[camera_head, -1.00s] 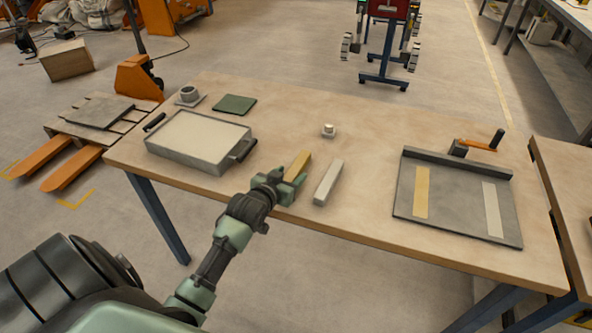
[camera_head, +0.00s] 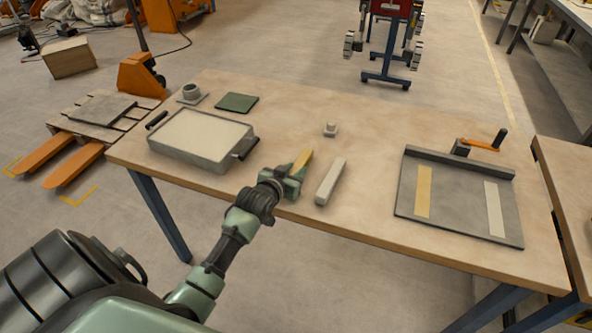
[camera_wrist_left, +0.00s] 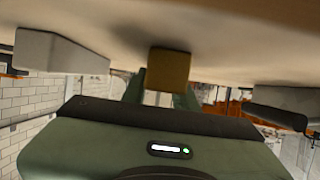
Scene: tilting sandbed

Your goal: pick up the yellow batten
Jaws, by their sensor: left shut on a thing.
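The yellow batten (camera_head: 303,158) is a short bar near the front edge of the wooden table, left of a pale grey batten (camera_head: 331,181). My left gripper (camera_head: 295,175) is shut on the yellow batten, its fingers hiding the near part. In the left wrist view the yellow batten's end (camera_wrist_left: 168,68) shows between the two green fingers (camera_wrist_left: 160,90), close against the table surface. I cannot tell any gap beneath it. The grey batten also shows in the left wrist view (camera_wrist_left: 60,52). My right gripper is not in view.
A sand-filled tray (camera_head: 205,160) with dark handles stands left on the table (camera_head: 370,135). A small pale knob (camera_head: 331,129) stands behind the battens. A grey board (camera_head: 458,200) with a yellow and a pale strip lies right. The table's middle is mostly clear.

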